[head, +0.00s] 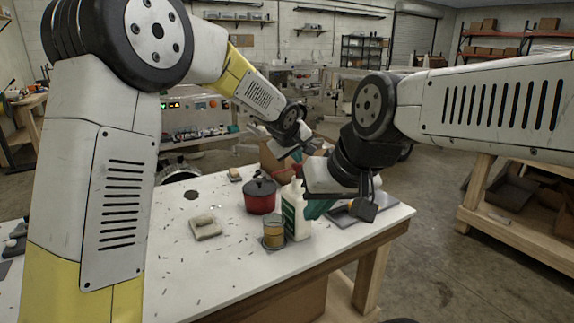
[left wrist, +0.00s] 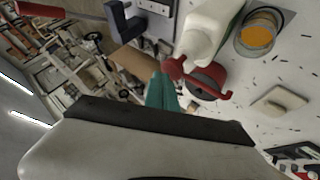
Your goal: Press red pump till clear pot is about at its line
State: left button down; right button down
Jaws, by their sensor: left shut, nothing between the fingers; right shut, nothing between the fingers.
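The clear pot (head: 274,233) holds amber liquid to somewhat over half its height and stands on a dark square pad; its line is too small to make out. It also shows in the left wrist view (left wrist: 258,36). Beside it stands a white bottle (head: 297,212) with a green label, also in the left wrist view (left wrist: 207,30). The red pump (left wrist: 176,68) is on the bottle's top. My left gripper (head: 282,150) is shut and empty, beyond the bottle; its teal fingertips (left wrist: 160,92) appear close to the pump. My right gripper (head: 318,208) is shut and empty, just right of the bottle.
A red pot with a dark lid (head: 260,197) stands behind the clear pot. A beige block on a pad (head: 206,227) lies to the left. A grey tray (head: 352,215) lies at the right table edge. The front left of the white table is mostly clear, with small scattered bits.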

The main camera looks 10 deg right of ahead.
aim_at(297, 166)
pick_arm(q)
jog(key=shift+f, duration=0.9)
dwell(0.6)
jog(key=shift+r, duration=1.55)
jog(key=shift+r, duration=2.55)
